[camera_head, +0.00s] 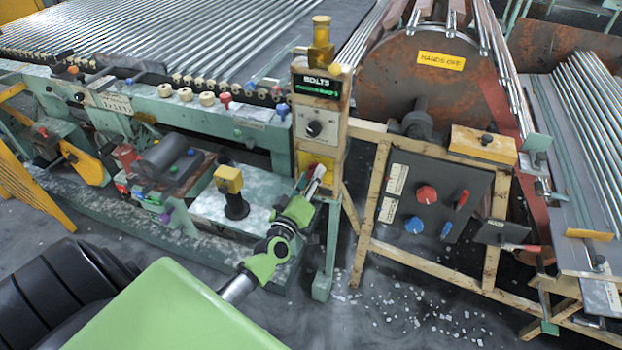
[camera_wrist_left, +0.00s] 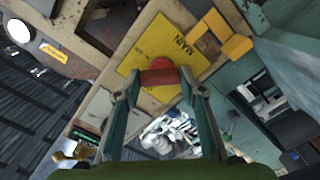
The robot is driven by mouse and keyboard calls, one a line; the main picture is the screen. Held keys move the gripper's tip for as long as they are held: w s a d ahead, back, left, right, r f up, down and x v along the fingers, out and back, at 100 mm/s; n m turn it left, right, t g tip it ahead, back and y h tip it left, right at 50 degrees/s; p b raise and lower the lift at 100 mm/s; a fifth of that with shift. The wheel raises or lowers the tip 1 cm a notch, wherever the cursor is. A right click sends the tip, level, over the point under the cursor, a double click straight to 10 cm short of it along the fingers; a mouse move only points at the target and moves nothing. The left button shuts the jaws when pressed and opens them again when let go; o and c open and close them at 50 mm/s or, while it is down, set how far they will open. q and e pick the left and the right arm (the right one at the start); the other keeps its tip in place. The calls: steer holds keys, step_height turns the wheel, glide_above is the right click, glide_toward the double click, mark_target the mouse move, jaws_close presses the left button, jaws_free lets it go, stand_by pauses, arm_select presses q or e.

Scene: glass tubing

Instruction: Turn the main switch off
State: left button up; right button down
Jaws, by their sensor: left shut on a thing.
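The main switch is a red knob with a reddish-brown handle (camera_wrist_left: 160,76) on a yellow plate (camera_wrist_left: 140,55) marked MAIN in the left wrist view. In the head view the yellow plate (camera_head: 327,162) is low on the panel post, partly hidden by my gripper. My left gripper (camera_head: 311,184) is at the plate. In the left wrist view the fingers of the left gripper (camera_wrist_left: 162,92) are on either side of the handle, shut on it. The handle lies crosswise between the fingertips. My right gripper is in neither view.
Above the plate, the post carries a black dial (camera_head: 315,128) and a lit display (camera_head: 318,86). A dark control panel (camera_head: 425,205) with red and blue knobs stands to the right. A yellow-topped joystick (camera_head: 230,181) stands to the left. Glass bits litter the floor.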

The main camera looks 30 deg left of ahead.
arm_select(q)
steer(key=n+b, duration=0.1)
steer(key=n, duration=0.3)
steer(key=shift+n, duration=0.3)
steer(key=n+b, duration=0.1)
steer(key=n, duration=0.3)
steer(key=shift+a, duration=0.1)
steer(key=shift+n, duration=0.3)
steer(key=o, duration=1.1)
steer(key=v, duration=1.2)
steer(key=shift+f, duration=0.1)
